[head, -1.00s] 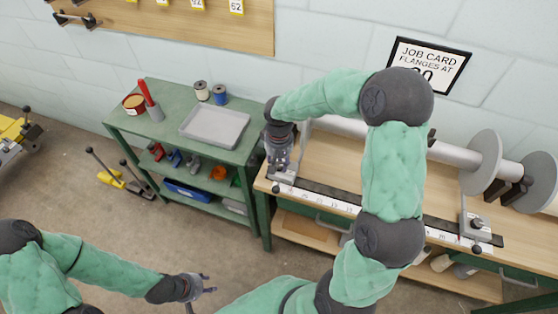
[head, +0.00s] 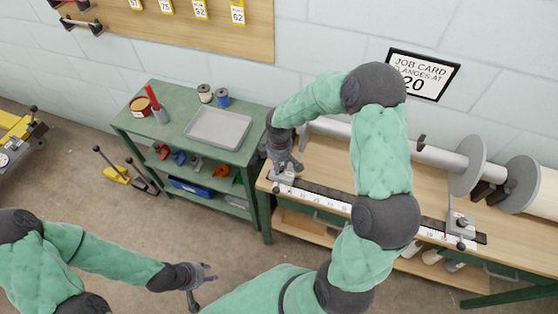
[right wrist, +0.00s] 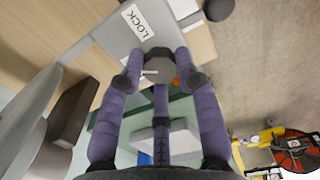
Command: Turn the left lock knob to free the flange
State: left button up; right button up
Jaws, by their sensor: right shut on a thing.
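The left lock knob (right wrist: 160,68) is a dark round knob with a pale pointer mark, beside a white LOCK label in the right wrist view. My right gripper (right wrist: 160,80) is shut on it, with its purple fingers around the rim. In the head view my right gripper (head: 287,165) covers the knob, above the left flange's grey foot (head: 285,179) on the scale rail. The left flange's plate (right wrist: 160,22) carries the label. My left gripper (head: 207,273) is open and empty over the floor, away from the bench.
The white ruler (head: 325,201) runs along the bench (head: 325,155) to the right lock knob (head: 462,222). A beam with grey discs (head: 467,165) lies behind. A green cart (head: 165,125) with a grey tray (head: 217,127) stands left. A job card (head: 424,74) reads 20.

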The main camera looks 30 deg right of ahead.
jog(key=n+p, duration=0.3)
jog(key=n, duration=0.1)
jog(key=shift+s, duration=0.1)
jog(key=shift+n+p, duration=0.65)
jog(key=shift+n, duration=0.55)
jog(key=o, duration=1.1)
jog(key=shift+o, duration=0.2)
notch_tip(320, 180, up, 12)
jog(key=shift+f, duration=0.1)
